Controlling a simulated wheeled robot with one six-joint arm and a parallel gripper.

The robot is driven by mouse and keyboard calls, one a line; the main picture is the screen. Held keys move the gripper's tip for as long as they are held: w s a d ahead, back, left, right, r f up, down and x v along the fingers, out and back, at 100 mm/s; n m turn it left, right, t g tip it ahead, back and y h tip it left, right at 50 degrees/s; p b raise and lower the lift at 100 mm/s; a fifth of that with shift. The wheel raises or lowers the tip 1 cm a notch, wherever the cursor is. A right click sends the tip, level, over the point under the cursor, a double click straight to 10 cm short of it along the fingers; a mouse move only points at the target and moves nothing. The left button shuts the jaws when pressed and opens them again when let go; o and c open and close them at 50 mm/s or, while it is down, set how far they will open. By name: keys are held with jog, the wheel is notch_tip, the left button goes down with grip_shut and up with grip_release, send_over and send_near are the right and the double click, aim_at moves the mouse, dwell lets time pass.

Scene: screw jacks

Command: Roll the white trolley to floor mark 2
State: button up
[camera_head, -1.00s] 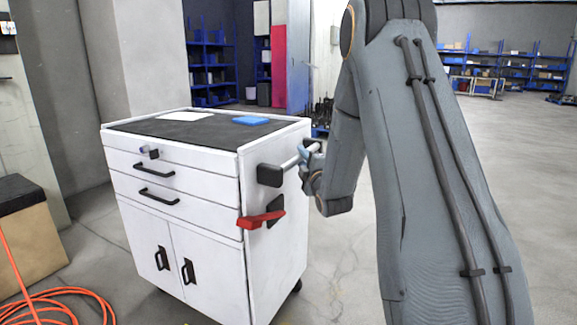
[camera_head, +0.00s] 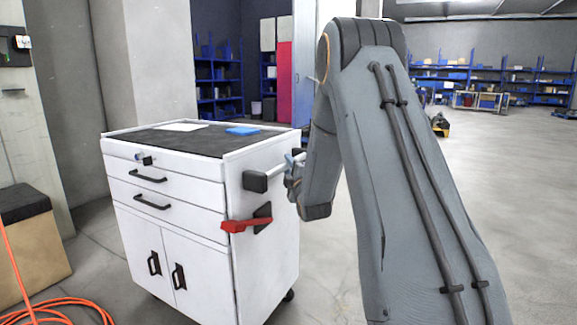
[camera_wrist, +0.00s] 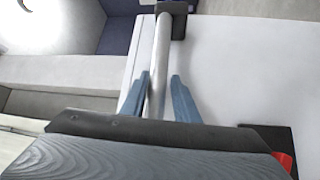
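The white trolley (camera_head: 190,255) stands left of centre in the head view, with drawers and lower doors in front and a dark top. A push bar (camera_head: 278,171) on dark brackets is on its right side; it also shows in the wrist view (camera_wrist: 159,60). A red lever (camera_head: 240,225) sits below the bar. My gripper (camera_head: 293,170) is at the bar. I cannot make out floor mark 2.
An orange hose (camera_head: 75,305) lies on the floor at the lower left, near a tan box with a dark top (camera_head: 30,245). A pillar (camera_head: 160,65) and blue shelves (camera_head: 218,75) are behind the trolley. Open floor (camera_head: 480,180) lies to the right.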

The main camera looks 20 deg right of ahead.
jog(key=shift+o, duration=0.9)
jog(key=p+v, duration=0.1)
jog(key=v, duration=0.6)
jog(key=shift+s, duration=0.35)
